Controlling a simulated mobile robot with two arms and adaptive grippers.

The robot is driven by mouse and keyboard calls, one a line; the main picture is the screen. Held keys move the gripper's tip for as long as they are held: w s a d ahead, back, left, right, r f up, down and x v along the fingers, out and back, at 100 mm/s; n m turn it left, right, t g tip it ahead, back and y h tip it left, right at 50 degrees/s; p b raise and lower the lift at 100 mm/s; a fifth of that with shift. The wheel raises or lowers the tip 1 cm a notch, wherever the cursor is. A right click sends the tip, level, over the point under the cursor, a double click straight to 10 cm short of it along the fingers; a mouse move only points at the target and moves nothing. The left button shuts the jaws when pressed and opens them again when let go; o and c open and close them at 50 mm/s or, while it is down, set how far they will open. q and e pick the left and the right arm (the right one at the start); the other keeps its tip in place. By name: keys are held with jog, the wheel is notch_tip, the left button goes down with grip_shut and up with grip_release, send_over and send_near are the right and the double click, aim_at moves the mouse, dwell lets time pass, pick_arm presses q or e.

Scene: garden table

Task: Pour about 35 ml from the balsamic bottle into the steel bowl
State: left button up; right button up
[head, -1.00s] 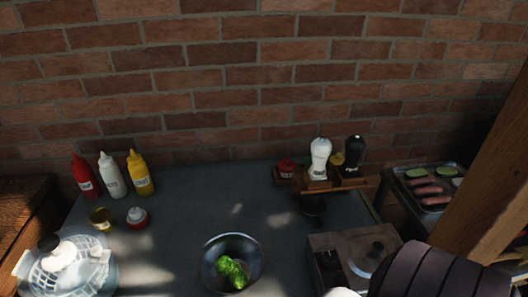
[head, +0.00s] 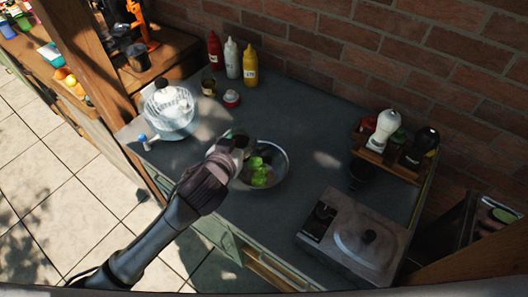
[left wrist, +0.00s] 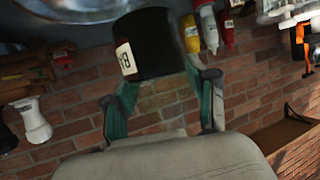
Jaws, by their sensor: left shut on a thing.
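The steel bowl (head: 284,160) stands on the dark table with green leaves (head: 261,176) in it. Its rim shows at the top left of the left wrist view (left wrist: 80,12). My left gripper (head: 238,148) is at the bowl's left rim in the head view. In the left wrist view its fingers (left wrist: 162,98) are shut on the balsamic bottle (left wrist: 155,40), a dark bottle with a pale label reading "BA". My right gripper is not in view.
Red, white and yellow squeeze bottles (head: 250,66) stand behind the bowl. A small jar (head: 209,88) and a red-and-white pot (head: 232,98) are near them. A clear bowl (head: 168,112) is at left, a hob (head: 355,235) at right, a condiment rack (head: 390,163) at back right.

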pick_arm(q)
jog(key=s+d+f+m+h+p, duration=0.1)
jog(key=s+d+p, duration=0.1)
jog(key=d, duration=0.3)
jog(key=s+d+f+m+g+h+p, duration=0.1)
jog(key=s+d+f+m+h, duration=0.1)
jog(key=d, duration=0.4)
jog(key=shift+s+d+p, duration=0.15)
jog(key=shift+s+p, duration=0.05)
jog(key=shift+p, duration=0.2)
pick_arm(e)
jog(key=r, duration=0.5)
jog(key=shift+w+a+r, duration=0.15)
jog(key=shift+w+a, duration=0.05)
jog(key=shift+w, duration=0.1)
pick_arm(q)
jog(key=shift+r+h, duration=0.15)
jog(key=shift+h, duration=0.15)
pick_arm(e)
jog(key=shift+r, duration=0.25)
